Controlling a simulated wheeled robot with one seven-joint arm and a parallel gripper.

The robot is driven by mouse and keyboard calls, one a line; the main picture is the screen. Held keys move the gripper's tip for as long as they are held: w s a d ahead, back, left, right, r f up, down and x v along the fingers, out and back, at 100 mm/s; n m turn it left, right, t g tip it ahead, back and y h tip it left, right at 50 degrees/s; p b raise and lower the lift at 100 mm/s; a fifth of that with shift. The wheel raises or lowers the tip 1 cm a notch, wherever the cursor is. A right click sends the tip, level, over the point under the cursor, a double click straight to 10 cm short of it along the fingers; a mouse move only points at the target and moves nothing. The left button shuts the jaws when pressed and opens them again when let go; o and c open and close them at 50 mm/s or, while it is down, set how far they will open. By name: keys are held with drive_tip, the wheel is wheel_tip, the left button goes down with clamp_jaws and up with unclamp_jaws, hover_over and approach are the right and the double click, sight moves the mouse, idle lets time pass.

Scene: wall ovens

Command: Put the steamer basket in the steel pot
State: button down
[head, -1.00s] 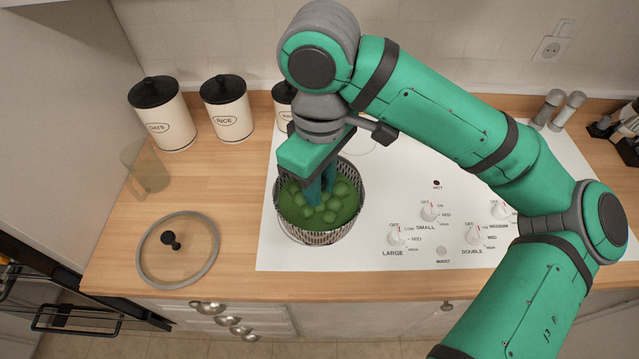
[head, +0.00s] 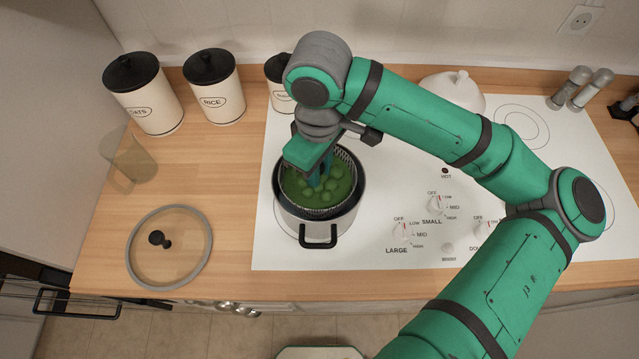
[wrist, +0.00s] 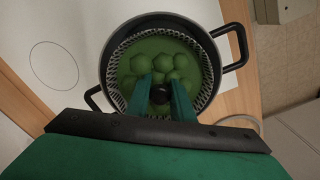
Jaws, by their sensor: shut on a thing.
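The steel pot (head: 290,225) stands on the left part of the white cooktop, its black handle facing the front. The steamer basket (head: 345,160), a perforated metal bowl with green round pieces in green contents, is within the pot's mouth. In the wrist view the pot's dark rim (wrist: 215,35) surrounds the basket (wrist: 120,55), with an uneven gap. My gripper (head: 318,180) points down into the basket's middle. In the wrist view my gripper (wrist: 160,88) is shut on the basket's dark central knob. The basket's underside is hidden, so I cannot tell whether it rests on the pot.
A glass lid (head: 190,265) lies on the wooden counter left of the pot. A clear jug (head: 132,160) and labelled canisters (head: 150,105) stand behind it. A white lidded vessel (head: 455,88) is partly behind my arm. Shakers (head: 580,88) stand at the back right.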

drive_tip(key=shift+f, duration=2.6)
drive_tip(key=shift+f, duration=0.1)
drive_tip(key=c, duration=1.6)
unclamp_jaws()
drive_tip(key=shift+o, duration=0.3)
wheel_tip(320, 180, up, 12)
drive_tip(key=shift+r, duration=0.15)
